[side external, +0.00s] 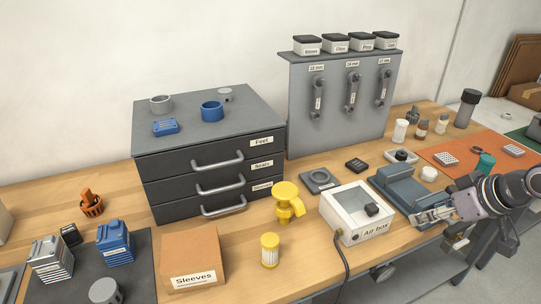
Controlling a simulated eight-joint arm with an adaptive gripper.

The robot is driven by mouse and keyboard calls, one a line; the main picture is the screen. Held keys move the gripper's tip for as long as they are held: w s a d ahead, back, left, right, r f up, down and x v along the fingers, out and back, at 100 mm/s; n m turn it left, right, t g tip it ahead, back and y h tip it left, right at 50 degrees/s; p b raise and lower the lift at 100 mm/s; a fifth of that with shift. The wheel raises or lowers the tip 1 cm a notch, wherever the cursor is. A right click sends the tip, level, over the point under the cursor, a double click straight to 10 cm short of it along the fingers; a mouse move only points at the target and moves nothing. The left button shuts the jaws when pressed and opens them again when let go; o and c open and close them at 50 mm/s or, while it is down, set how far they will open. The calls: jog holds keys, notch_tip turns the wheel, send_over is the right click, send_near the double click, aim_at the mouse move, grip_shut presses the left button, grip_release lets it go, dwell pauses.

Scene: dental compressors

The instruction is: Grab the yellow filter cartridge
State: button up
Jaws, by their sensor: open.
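The yellow filter cartridge (270,251) stands upright on the wooden bench near its front edge. It is a small cylinder with a yellow top and a pale ribbed body. It stands between the Sleeves box and the white Air box. My gripper (422,216) is at the right, over the blue-grey device and the bench's front edge, well to the right of the cartridge. It is open, and I see nothing between its fingers.
A yellow valve-like part (287,203) stands just behind the cartridge. The Sleeves box (193,260) is to its left. The Air box (357,212), with a dark cable, is to its right, between cartridge and gripper. A dark drawer cabinet (175,177) stands behind.

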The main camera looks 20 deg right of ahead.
jog(key=n+g, duration=0.7)
jog(key=n, duration=0.9)
send_near(272, 241)
jog(key=f, duration=0.3)
jog(key=shift+d+f, duration=0.25)
jog(key=shift+d, duration=0.05)
jog(key=shift+a+f, duration=0.2)
jog(key=shift+a, duration=0.05)
jog(key=shift+f, duration=0.4)
notch_tip(272, 241, down, 5)
jog(key=shift+r, duration=0.15)
jog(key=shift+w+f, duration=0.15)
jog(key=shift+f, duration=1.15)
jog(key=shift+w+f, duration=0.15)
jog(key=shift+f, duration=1.15)
jog(key=c, duration=1.3)
